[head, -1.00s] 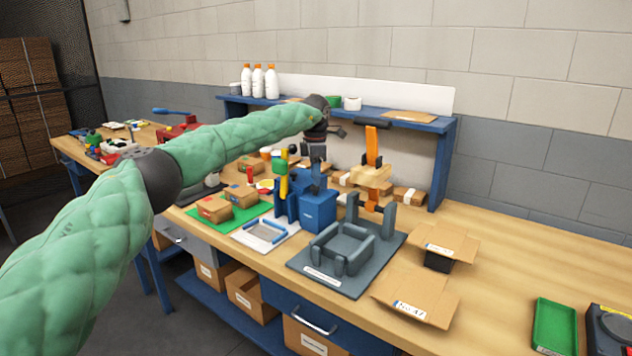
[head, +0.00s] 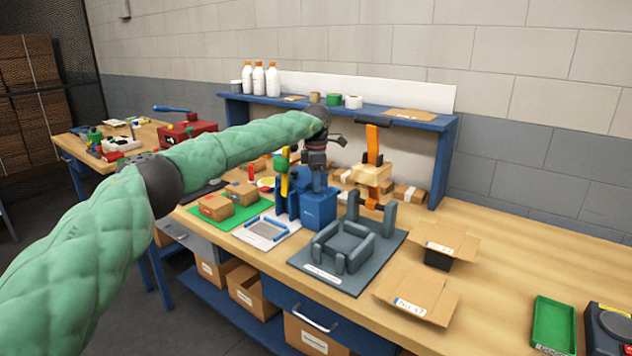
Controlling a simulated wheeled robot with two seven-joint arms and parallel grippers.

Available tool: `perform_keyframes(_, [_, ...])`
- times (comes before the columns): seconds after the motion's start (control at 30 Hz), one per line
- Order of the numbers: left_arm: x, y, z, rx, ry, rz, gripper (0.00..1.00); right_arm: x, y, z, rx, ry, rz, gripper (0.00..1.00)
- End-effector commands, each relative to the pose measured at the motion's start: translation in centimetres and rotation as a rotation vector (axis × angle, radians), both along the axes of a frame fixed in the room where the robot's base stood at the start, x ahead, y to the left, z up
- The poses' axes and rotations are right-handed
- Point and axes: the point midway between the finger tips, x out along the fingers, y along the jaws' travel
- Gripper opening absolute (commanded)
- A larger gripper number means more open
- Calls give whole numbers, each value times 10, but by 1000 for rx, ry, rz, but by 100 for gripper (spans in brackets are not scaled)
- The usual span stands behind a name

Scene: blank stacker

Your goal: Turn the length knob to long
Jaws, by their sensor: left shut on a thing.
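The blue stacker machine (head: 319,212) stands on the workbench in the middle of the head view, with a yellow upright part (head: 284,184) at its left. My left gripper (head: 317,186) points down at the top of the blue machine, behind the yellow part. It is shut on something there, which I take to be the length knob. The knob itself is hidden by the gripper or too small to make out, so its setting cannot be read. My right gripper is not in view.
A green mat (head: 243,218) with small boxes lies left. Open cartons (head: 417,294) and a green tray (head: 554,326) lie right. A blue shelf (head: 408,123) runs along the back.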

Motion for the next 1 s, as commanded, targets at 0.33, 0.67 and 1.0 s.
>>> perform_keyframes(0.33, [1,0,1,0,-2,-212,4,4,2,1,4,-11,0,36])
perform_keyframes(0.67, [1,0,2,0,-2,-524,4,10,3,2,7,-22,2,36])
perform_keyframes(1.0, [1,0,2,0,-3,-846,4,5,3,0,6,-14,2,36])
